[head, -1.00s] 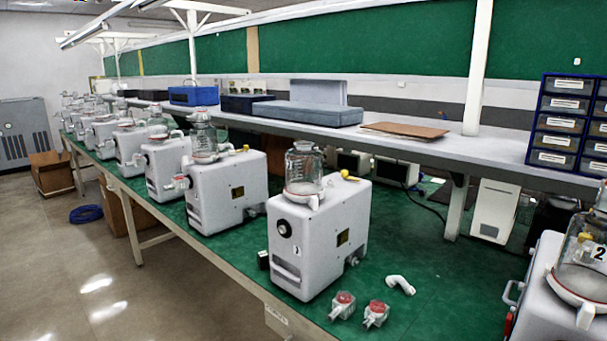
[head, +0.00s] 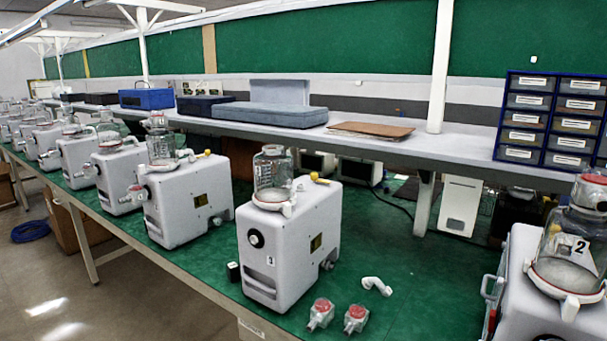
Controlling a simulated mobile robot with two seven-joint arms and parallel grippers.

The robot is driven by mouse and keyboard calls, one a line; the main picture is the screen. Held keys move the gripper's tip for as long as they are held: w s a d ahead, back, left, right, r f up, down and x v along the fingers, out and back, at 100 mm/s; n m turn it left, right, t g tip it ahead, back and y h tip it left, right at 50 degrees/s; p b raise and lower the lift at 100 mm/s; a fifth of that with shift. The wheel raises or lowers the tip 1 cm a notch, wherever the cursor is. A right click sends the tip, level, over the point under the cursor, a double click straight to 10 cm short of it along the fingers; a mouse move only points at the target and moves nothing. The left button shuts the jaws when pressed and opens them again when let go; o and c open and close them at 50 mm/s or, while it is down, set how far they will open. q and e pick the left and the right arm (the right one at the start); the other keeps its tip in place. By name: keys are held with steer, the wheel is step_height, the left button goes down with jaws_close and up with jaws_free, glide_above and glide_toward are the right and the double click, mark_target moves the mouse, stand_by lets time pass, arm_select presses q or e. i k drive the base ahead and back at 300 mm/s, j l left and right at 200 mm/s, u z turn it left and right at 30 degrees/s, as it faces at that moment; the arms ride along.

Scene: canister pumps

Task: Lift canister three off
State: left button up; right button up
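A white pump box marked 3 (head: 290,250) stands on the green bench top near the middle. A clear glass canister (head: 272,175) sits upright on its top in a white holder, with a yellow knob (head: 314,176) beside it. I take this to be canister three; no number shows on the glass itself. Another canister, labelled 2 (head: 578,250), sits on a white pump at the right edge, partly cut off. Neither of my grippers is in view.
Two white fittings with red tops (head: 338,315) and a white elbow pipe (head: 376,286) lie right of pump 3. A small black block (head: 233,271) is at its left. More pumps with canisters line the bench leftward. A raised shelf (head: 390,147) runs behind.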

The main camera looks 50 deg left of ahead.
mark_target(274, 168)
steer(key=j+z, duration=0.2)
steer(key=j, duration=0.25)
steer(key=k+j+z, duration=0.2)
steer(key=j, duration=0.2)
steer(key=k+j, duration=0.1)
steer(key=j, duration=0.25)
steer(key=j+z, duration=0.1)
steer(key=j, duration=0.3)
steer(key=k+j, duration=0.15)
steer(key=j, duration=0.2)
steer(key=k+j, duration=0.1)
steer(key=j, duration=0.3)
steer(key=k+j+z, duration=0.1)
steer(key=j, duration=0.25)
